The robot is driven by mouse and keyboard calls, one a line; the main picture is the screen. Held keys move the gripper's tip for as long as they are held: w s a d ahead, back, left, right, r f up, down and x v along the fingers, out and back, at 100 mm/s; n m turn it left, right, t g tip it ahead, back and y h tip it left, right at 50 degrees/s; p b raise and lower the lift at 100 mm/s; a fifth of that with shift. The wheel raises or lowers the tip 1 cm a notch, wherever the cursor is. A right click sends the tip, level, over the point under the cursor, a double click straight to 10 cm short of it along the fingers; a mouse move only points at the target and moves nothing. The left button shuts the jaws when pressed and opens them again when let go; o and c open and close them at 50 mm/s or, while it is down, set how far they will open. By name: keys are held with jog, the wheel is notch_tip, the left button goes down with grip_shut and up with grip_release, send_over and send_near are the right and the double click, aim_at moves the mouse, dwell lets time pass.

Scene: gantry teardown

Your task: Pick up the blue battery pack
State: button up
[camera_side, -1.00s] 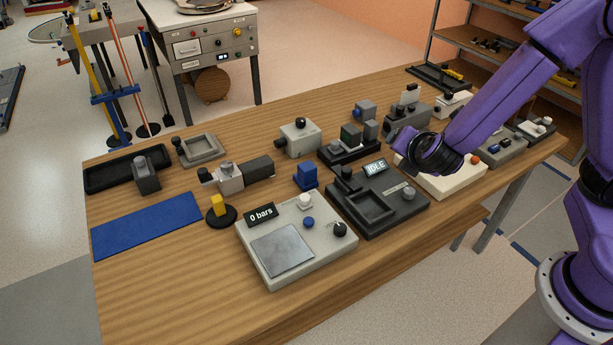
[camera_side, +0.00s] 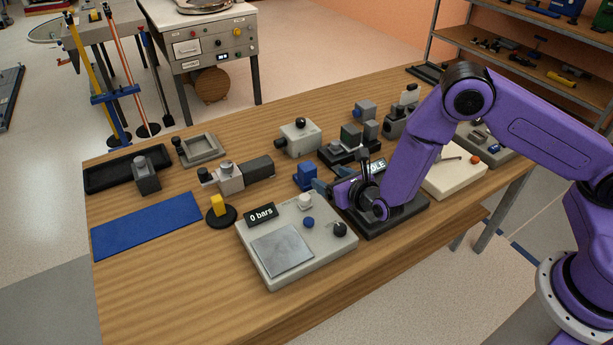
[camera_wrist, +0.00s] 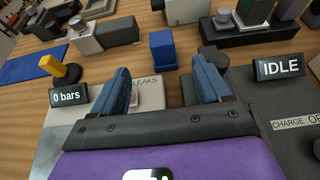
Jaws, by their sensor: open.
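The blue battery pack (camera_side: 304,175) is a small upright blue block on the wooden table, behind the gap between the light grey "0 bars" unit and the dark "IDLE" charger. In the wrist view the battery pack (camera_wrist: 162,52) stands just beyond my fingertips, in line with the gap between them. My gripper (camera_side: 323,185) is low over the charger, to the right of the pack, with its fingers pointing toward it. In the wrist view my gripper (camera_wrist: 161,75) is open with nothing between its blue-grey fingers. Whether a finger touches the pack is unclear.
The "0 bars" unit (camera_side: 258,235) and the charger (camera_side: 405,212) flank the approach. A blue mat (camera_side: 147,224) lies flat at the far left.

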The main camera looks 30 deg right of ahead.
aim_at(307, 166)
jog(key=shift+x, duration=7.05)
jog(key=shift+s, duration=0.1)
jog(key=shift+c, duration=0.3)
jog(key=c, duration=1.2)
jog(key=shift+r, duration=0.1)
